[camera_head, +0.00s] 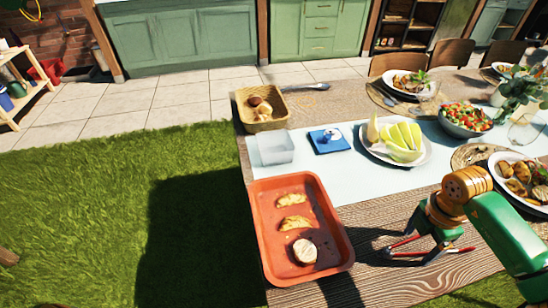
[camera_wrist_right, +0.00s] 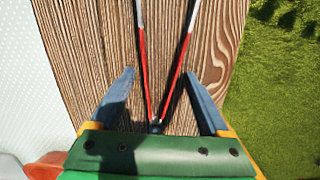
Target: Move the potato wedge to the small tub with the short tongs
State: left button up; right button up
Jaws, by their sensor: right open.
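An orange tray (camera_head: 262,215) at the front left of the table holds two golden wedge-shaped pieces, the upper potato wedge (camera_head: 292,200) and a lower wedge (camera_head: 295,223). A clear small tub (camera_head: 275,148) stands just behind the tray. The short tongs (camera_head: 405,243), with red and silver arms, lie on the bare wood right of the tray. My right gripper (camera_head: 428,246) is open, low over the tongs. In the right wrist view, the tongs (camera_wrist_right: 142,60) run between its two separated fingers (camera_wrist_right: 159,76), their joined end near the palm. My left gripper is not in view.
A pale round piece (camera_head: 305,250) also lies in the tray. A basket (camera_head: 262,107), a blue cloth or mat (camera_head: 330,141) and a fruit plate (camera_head: 396,141) stand farther back. A salad bowl (camera_head: 466,120) and a food plate (camera_head: 518,176) are at right.

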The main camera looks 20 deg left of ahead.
jog(key=shift+f, duration=0.35)
jog(key=shift+r, duration=0.1)
jog(key=shift+c, duration=0.2)
jog(key=c, duration=0.7)
jog(key=shift+o, duration=0.2)
jog(key=shift+r, duration=0.1)
notch_tip(320, 180, up, 12)
jog(key=p, duration=1)
